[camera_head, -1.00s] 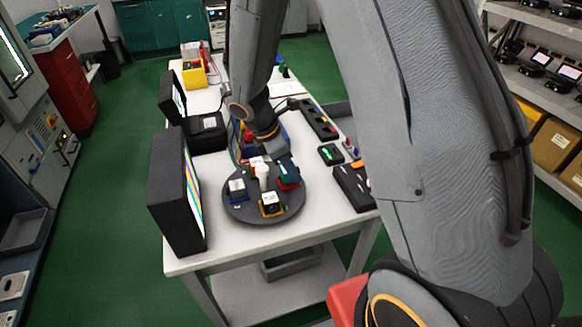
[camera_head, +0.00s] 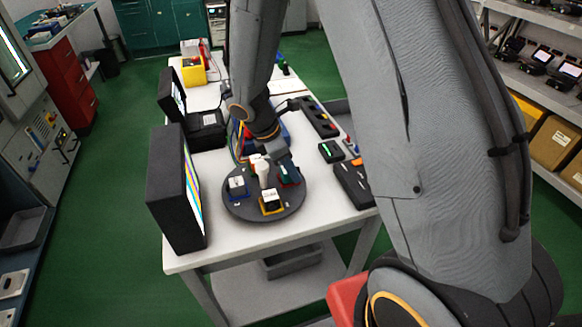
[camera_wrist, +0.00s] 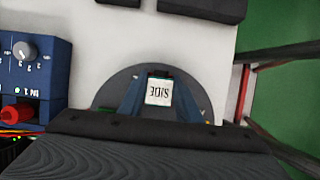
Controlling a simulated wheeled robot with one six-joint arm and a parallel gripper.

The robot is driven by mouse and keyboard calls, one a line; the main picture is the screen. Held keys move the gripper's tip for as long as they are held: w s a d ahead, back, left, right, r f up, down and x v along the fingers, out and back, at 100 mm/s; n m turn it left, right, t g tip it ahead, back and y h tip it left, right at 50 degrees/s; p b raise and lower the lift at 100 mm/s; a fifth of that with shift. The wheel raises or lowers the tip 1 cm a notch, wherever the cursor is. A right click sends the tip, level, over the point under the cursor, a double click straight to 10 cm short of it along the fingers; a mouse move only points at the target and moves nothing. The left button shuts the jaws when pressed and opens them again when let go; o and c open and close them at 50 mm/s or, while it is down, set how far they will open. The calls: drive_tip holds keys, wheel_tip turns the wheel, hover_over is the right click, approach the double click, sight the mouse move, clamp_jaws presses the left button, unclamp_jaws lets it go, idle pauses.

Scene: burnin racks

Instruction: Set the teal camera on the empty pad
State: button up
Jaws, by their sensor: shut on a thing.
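My gripper (camera_head: 288,166) points down over the right side of a dark round turntable (camera_head: 245,212). In the wrist view its two blue-grey fingers (camera_wrist: 158,104) sit on both sides of a block with a white top marked "SIDE" and a thin teal edge. This is the teal camera (camera_wrist: 158,92), and the jaws are shut on it. In the head view a bit of teal (camera_head: 294,174) shows at the fingertips, right over a red pad (camera_head: 290,182). Whether the camera touches the pad is hidden.
A white-topped camera sits on a blue pad (camera_head: 237,187), another on a yellow pad (camera_head: 270,201). A pale post (camera_head: 263,177) stands mid-turntable. A black monitor (camera_head: 175,190) is at left; black devices (camera_head: 352,185) lie at right. The white table's front (camera_head: 225,245) is clear.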

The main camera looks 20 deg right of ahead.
drive_tip(key=o, duration=1.2)
drive_tip(key=shift+b+v, duration=0.65)
drive_tip(key=shift+v, duration=3.25)
